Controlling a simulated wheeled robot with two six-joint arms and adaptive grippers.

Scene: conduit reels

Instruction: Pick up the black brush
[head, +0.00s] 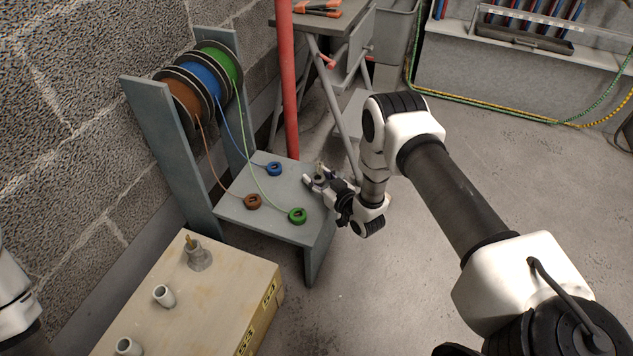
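I cannot make out a black brush for certain in the head view. My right gripper (316,177) is over the right edge of the grey reel stand's shelf (262,227), and its fingers look spread. A small greyish thing shows at the fingertips, too small to name. No held object can be made out. A piece of my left arm shows at the left edge, but its gripper is out of view.
Brown (253,202), blue (275,168) and green (297,215) coils lie on the shelf, their lines running up to reels (203,82). A wooden box (215,300) with grey fittings stands in front. A red pole (287,80) rises behind. Floor at right is clear.

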